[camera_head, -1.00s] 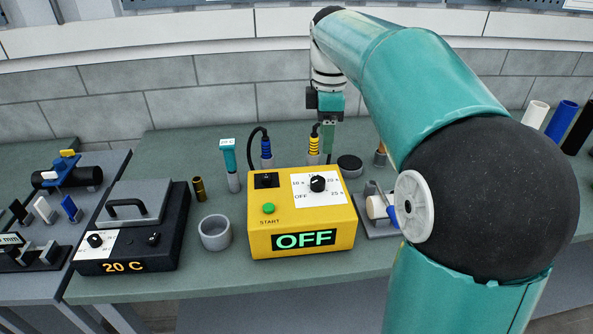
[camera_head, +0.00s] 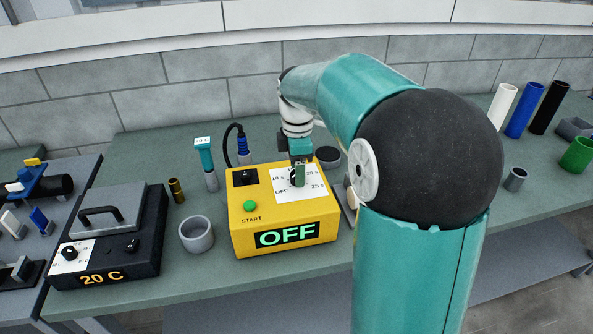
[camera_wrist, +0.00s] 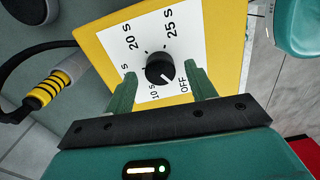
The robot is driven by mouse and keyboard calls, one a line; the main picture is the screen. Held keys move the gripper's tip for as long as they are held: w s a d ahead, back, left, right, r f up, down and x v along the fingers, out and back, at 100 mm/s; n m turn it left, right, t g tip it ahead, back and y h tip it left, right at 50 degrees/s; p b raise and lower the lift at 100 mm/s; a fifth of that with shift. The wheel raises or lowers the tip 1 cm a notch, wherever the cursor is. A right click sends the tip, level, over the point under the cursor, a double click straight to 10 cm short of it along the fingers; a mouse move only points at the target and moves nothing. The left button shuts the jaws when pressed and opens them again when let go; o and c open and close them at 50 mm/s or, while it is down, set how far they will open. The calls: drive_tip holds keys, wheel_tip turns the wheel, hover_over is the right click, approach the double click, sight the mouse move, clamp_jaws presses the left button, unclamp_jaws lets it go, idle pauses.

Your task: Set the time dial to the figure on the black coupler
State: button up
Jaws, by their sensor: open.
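The time dial is a black knob (camera_wrist: 158,69) on the white panel of a yellow box (camera_head: 250,220). The panel shows 10 s, 20 s, 25 s and OFF, and another figure is partly hidden. The knob's white mark points toward OFF, and the box's green display (camera_head: 286,235) reads OFF. My gripper (camera_wrist: 161,84) is open at the dial, with a green finger on either side of it; I cannot tell if they touch it. It also shows over the panel in the head view (camera_head: 298,179). I cannot make out a black coupler with a legible figure.
A green START button (camera_head: 250,206) and black switch (camera_head: 244,177) are on the box. A grey cup (camera_head: 196,236) and a black 20 C unit (camera_head: 110,240) stand left.

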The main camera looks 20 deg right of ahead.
drive_tip(key=shift+s+f, duration=0.1)
drive_tip(key=shift+f, duration=0.55)
drive_tip(key=c, duration=1)
